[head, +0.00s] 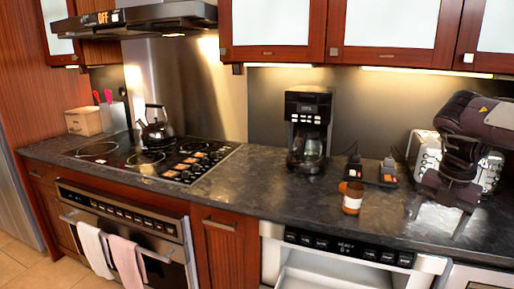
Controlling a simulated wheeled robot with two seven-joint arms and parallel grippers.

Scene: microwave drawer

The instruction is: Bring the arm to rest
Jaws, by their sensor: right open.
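My right arm comes in from the right edge, in front of the toaster. Its gripper (438,214) points down with its two fingers spread apart, and nothing shows between them. It appears over the right part of the dark countertop (255,185); its exact height above the counter is hard to tell. My left gripper is not in view. The microwave drawer (345,248) sits under the counter at the bottom, with a black control panel along its top. A pale cavity shows below the panel, cut off by the lower edge of the picture.
A silver toaster (424,150) stands behind my right arm. A brown jar (352,198), two small dark items (388,172) and a coffee maker (307,130) stand left of my gripper. A kettle (156,128) sits on the cooktop. The counter's middle front is clear.

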